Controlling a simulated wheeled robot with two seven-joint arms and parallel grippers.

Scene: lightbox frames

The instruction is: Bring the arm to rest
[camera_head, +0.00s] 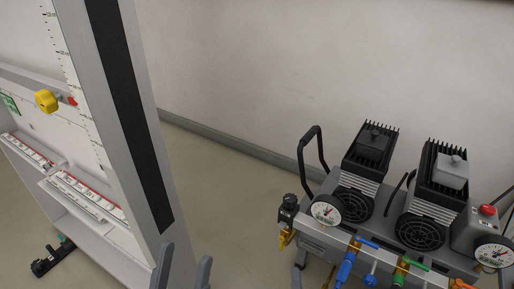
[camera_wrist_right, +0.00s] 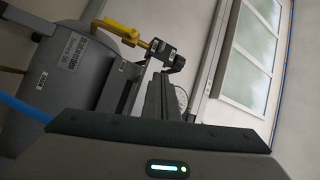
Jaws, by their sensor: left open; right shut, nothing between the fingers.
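My left gripper (camera_head: 183,271) is at the bottom of the head view. Its two grey fingertips stand apart, with nothing visible between them, in front of the foot of the tall grey post. My right gripper (camera_wrist_right: 158,135) shows in the right wrist view as a wide dark grey body with a small green light. It is shut and I see nothing held; its fingertips are not clearly visible. I cannot make out the right gripper in the head view.
A twin-motor compressor (camera_head: 420,230) with gauges and coloured valves stands at right. At left is a white board (camera_head: 72,140) with scales, a yellow knob (camera_head: 47,101) and a tall grey post (camera_head: 128,110). Bare floor (camera_head: 225,200) lies between. A window (camera_wrist_right: 255,55) shows in the wrist view.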

